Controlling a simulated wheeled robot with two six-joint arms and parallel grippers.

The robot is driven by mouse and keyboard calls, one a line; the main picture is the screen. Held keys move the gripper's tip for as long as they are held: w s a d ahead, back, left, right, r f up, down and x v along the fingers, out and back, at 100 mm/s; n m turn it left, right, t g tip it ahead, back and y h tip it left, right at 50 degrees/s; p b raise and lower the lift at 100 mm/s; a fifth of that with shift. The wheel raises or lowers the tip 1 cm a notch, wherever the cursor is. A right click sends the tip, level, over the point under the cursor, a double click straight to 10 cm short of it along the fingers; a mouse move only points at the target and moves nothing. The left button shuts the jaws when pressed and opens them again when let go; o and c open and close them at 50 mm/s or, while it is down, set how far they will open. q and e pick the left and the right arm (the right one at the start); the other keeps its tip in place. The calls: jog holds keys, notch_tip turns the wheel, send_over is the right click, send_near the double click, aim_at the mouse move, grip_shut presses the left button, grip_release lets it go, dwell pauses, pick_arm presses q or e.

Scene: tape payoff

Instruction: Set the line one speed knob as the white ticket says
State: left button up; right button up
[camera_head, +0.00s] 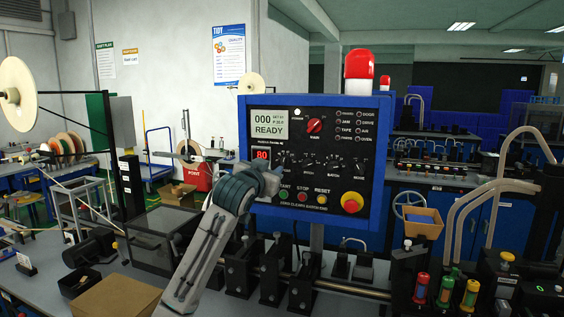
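The blue-framed control panel (382,150) stands upright at the centre, its screen (269,124) reading 000 and READY. A red readout (262,154) below the screen appears to show 80. A row of small black knobs crosses the panel's middle; the leftmost knob (291,159) is probably the speed knob, its label hidden or too small. My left gripper (272,180) is at the panel's lower left, just below that knob. Its fingers are seen from behind, so their opening and any contact are unclear. A small white card (25,262) stands on the bench at left; its text is unreadable. My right gripper is out of view.
A red rotary switch (314,125) sits above the knobs. Start, stop and reset buttons (302,196) and a red emergency stop (351,202) lie below. A red beacon (359,66) tops the panel. Black roller brackets (302,282) and coloured spools (445,290) stand below it.

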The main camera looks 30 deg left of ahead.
aim_at(284, 159)
pick_arm(q)
jog(key=p+x, duration=0.3)
jog(key=x, duration=0.5)
jog(key=shift+w, duration=0.35)
jog(key=shift+w+a+f+p, duration=0.1)
jog(key=shift+w+p, duration=0.3)
jog(key=shift+w, duration=0.15)
grip_shut()
